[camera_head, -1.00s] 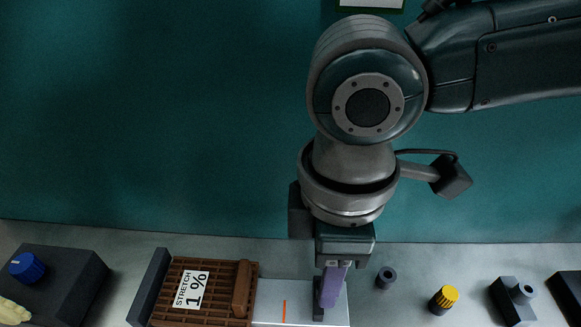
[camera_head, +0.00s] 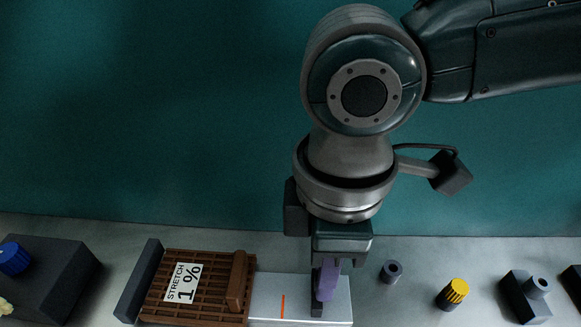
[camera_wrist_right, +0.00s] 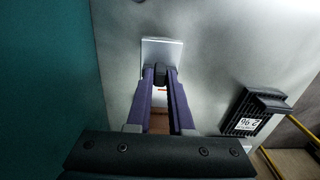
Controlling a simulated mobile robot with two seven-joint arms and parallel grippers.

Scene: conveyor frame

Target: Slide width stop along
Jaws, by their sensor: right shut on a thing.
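The width stop seems to be the small dark upright piece (camera_head: 316,309) on the pale metal plate (camera_head: 267,286). An orange mark (camera_head: 283,306) crosses the plate to the left of it. My right gripper (camera_head: 326,290) points down over the plate, its purple fingers shut on the dark piece. In the right wrist view the dark piece (camera_wrist_right: 160,74) sits between the fingertips, with the plate (camera_wrist_right: 161,47) beyond. The fingers hide part of the piece. My left gripper is not in view.
Left of the plate is a brown slatted block (camera_head: 209,302) labelled "STRETCH 1 %", with a raised brown bar (camera_head: 237,282). A dark box with a blue knob (camera_head: 14,258) is far left. A dark ring (camera_head: 391,271), yellow-capped knob (camera_head: 453,294) and dark bracket (camera_head: 525,297) stand right.

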